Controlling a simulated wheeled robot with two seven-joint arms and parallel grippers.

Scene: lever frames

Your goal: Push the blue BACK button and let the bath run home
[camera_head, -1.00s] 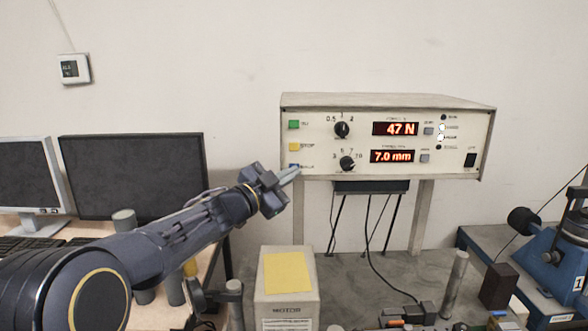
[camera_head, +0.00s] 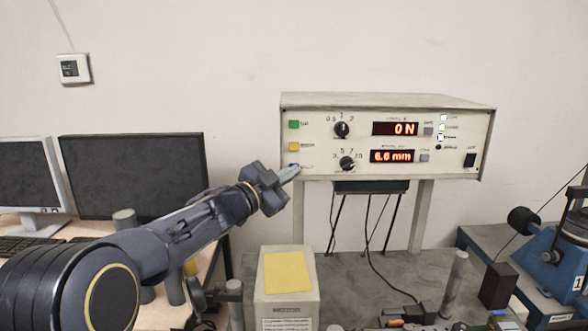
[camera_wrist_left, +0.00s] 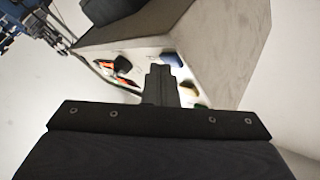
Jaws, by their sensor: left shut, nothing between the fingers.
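The control box (camera_head: 386,103) stands on posts against the wall. The blue button (camera_head: 293,167) is the lowest of three at its left edge, mostly hidden behind my fingertips in the head view. My left gripper (camera_head: 290,175) is shut and empty, its tips at the blue button. In the left wrist view the shut fingers (camera_wrist_left: 160,82) end beside the blue button (camera_wrist_left: 172,59); I cannot tell whether they touch it. The upper display (camera_head: 395,129) reads 0 N and the lower display (camera_head: 392,156) 6.6 mm. My right gripper is not in view.
A green button (camera_head: 294,124) and a yellow button (camera_head: 294,147) sit above the blue one. Two black knobs (camera_head: 341,130) are to their right. A box with a yellow note (camera_head: 287,272) stands below. Monitors (camera_head: 133,175) are at left, a blue machine (camera_head: 560,250) at right.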

